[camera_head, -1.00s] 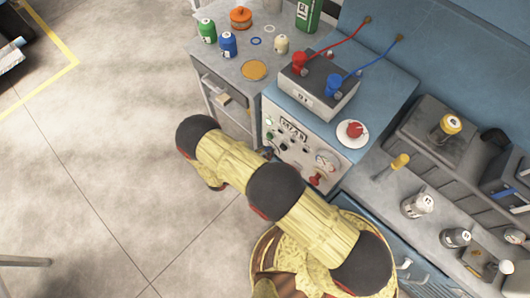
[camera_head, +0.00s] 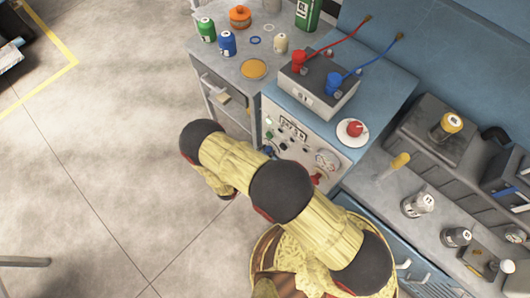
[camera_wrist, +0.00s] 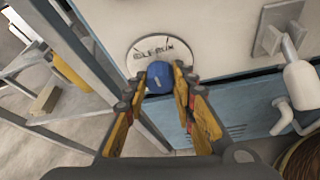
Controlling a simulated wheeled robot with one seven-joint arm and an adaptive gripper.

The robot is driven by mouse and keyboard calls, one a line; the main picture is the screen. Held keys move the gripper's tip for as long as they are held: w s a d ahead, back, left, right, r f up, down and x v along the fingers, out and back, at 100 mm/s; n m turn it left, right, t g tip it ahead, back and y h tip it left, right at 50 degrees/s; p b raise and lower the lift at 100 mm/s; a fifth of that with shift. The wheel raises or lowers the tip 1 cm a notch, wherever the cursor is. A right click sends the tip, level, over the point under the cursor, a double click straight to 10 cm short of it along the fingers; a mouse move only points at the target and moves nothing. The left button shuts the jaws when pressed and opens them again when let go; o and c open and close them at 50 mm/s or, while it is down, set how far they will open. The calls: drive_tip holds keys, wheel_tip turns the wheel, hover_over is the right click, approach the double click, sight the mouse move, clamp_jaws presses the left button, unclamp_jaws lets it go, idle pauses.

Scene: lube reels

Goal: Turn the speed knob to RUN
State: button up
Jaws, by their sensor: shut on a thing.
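The blue speed knob (camera_wrist: 160,77) sits on a round white dial plate (camera_wrist: 150,50) on the front of the cabinet. The plate has dark lettering that seems to include RUN; where the knob points is not clear. My gripper (camera_wrist: 159,84) is shut on the knob, with a yellow and black finger on each side. In the head view my own arm hides the gripper, and only a bit of blue (camera_head: 267,151) shows at the lower left of the panel.
The panel also has a red-handled valve (camera_head: 316,179) and a gauge (camera_head: 326,160). Open floor lies to the left.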

drive_tip(key=m+t+b, duration=0.1)
drive_tip(key=m, duration=0.1)
drive_tip(key=m+t+y+b, duration=0.1)
drive_tip(key=m, duration=0.1)
drive_tip(key=shift+s+d+f+y, duration=0.1)
drive_tip(key=shift+y, duration=0.2)
idle(0.5)
drive_tip(key=o, duration=1.1)
drive_tip(key=shift+o, duration=0.3)
drive_tip(key=shift+s, duration=0.1)
drive_tip(key=v, duration=1.2)
drive_tip(key=shift+f, duration=0.2)
